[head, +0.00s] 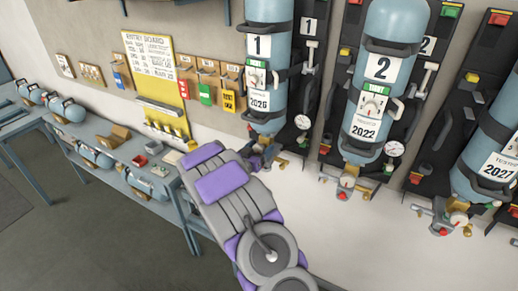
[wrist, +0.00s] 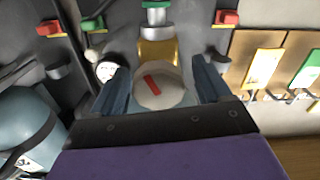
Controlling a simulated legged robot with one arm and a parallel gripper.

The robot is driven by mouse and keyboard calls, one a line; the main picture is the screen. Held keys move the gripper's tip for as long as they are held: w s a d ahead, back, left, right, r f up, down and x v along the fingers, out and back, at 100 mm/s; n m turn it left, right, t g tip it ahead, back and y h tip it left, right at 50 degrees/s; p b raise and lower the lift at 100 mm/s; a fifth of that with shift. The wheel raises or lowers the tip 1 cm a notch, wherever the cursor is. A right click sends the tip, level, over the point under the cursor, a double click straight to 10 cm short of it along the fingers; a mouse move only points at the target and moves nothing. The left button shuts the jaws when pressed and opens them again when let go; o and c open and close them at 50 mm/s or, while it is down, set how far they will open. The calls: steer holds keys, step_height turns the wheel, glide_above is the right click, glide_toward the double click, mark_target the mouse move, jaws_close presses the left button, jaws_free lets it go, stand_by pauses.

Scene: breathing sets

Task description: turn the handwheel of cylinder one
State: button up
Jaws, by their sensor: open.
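Cylinder one (head: 268,90) is a blue bottle marked "1" and "2026", strapped upright on a dark wall panel, valve end down. Its handwheel (wrist: 162,88) shows in the wrist view as a pale round knob with a red bar, below a brass valve body (wrist: 158,53). My gripper (wrist: 160,76) is open, with one dark blue finger on each side of the handwheel. I cannot tell whether either finger touches it. In the head view my purple and grey arm reaches up to the bottom of cylinder one and largely hides the handwheel and gripper.
Cylinder two (head: 379,90) hangs to the right, with another cylinder (head: 494,150) beyond it. A round gauge (wrist: 106,71) is close to the left finger. Tags on wooden boards (head: 207,85) hang to the left. A workbench (head: 128,171) with small items stands below them.

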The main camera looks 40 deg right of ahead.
steer(key=shift+c, duration=0.2)
steer(key=c, duration=1)
steer(key=shift+p, duration=0.35)
steer(key=n+p, duration=0.2)
steer(key=p, duration=0.1)
steer(key=shift+r+n, duration=0.2)
steer(key=shift+n, duration=0.2)
steer(key=n+p, duration=0.4)
steer(key=shift+w+f, duration=0.1)
steer(key=shift+n, duration=0.4)
